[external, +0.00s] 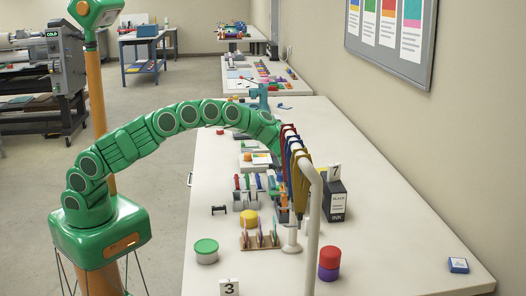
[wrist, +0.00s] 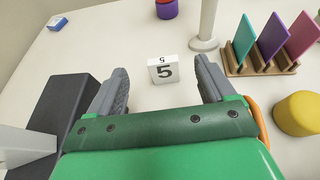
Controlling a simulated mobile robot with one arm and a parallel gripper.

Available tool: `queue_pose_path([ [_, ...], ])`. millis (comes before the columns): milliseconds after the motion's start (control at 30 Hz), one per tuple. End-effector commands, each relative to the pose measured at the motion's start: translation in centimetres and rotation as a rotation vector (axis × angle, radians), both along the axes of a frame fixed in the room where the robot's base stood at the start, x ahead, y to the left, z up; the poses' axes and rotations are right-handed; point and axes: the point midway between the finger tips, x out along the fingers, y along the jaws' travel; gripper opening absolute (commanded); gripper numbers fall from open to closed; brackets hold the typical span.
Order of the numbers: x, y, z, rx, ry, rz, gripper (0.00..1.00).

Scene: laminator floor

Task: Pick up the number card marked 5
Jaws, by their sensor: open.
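The number card marked 5 (wrist: 163,72) is a small white block with a black 5 on its front and another on its top. It stands upright on the pale table in the wrist view. My gripper (wrist: 161,66) is open and empty, with one grey finger on each side of the card in the picture; the card appears just beyond the fingertips, apart from them. In the external view my green arm reaches over the table, and its end is largely hidden behind coloured hanging pieces. I cannot make out the card marked 5 there.
A black ink box (wrist: 58,105) is close left of my gripper. A white post (wrist: 205,44), a wooden rack (wrist: 262,68) of coloured plates and a yellow cylinder (wrist: 297,113) stand right. A card marked 3 (external: 229,288) is at the front. The table's right side is mostly clear.

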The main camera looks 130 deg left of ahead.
Motion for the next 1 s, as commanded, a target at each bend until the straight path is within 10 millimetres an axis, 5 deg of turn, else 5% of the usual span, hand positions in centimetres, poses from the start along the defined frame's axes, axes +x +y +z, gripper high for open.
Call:
queue_pose_path([
  [333, 0.0, 0.0, -4.3, 0.001, 0.002, -0.001, 0.83],
  [733, 1.6, -1.3, -5.1, 0.000, 0.000, -0.002, 0.83],
  [1000, 4.3, -3.5, -6.5, 0.002, 0.001, -0.003, 0.83],
])
